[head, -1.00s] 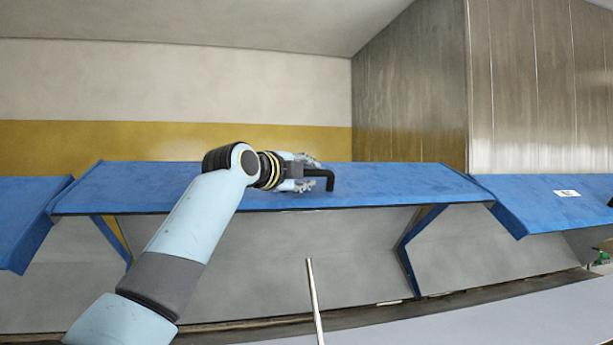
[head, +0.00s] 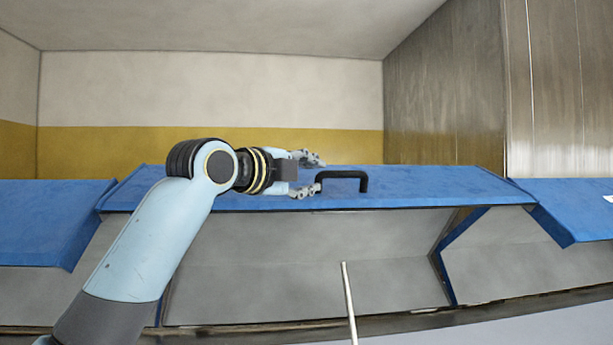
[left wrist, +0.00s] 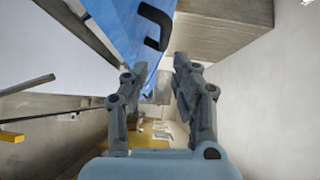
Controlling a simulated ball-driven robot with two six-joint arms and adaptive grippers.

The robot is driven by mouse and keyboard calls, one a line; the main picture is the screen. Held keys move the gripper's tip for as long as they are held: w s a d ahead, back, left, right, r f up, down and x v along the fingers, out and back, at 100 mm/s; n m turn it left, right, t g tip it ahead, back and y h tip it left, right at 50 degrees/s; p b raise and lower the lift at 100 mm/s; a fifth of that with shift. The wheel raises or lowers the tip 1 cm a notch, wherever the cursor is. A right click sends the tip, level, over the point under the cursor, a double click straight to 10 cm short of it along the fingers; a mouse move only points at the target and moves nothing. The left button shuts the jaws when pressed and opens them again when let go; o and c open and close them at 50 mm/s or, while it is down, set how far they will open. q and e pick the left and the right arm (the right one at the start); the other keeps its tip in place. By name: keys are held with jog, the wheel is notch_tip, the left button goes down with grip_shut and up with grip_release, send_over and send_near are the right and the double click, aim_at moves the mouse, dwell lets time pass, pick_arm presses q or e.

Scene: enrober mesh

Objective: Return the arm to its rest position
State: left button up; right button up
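My left arm (head: 135,245) reaches in from the lower left of the head view. My left gripper (head: 318,174) is open and empty, just left of the black handle (head: 343,175) on the raised blue panel (head: 420,187). In the head view its fingertips overlap the handle's left end. In the left wrist view the two fingers (left wrist: 147,85) are apart with nothing between them, and the handle (left wrist: 157,28) stands beyond them, apart from the fingers. My right gripper is not in view.
More blue panels lie to the left (head: 50,215) and right (head: 580,205). A thin pale rod (head: 349,300) rises at the bottom centre. A metal-clad wall (head: 450,90) stands at the back right. The space above the panels is clear.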

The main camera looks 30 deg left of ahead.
pick_arm(q)
jog(key=shift+s, duration=0.3)
jog(key=shift+f, duration=0.1)
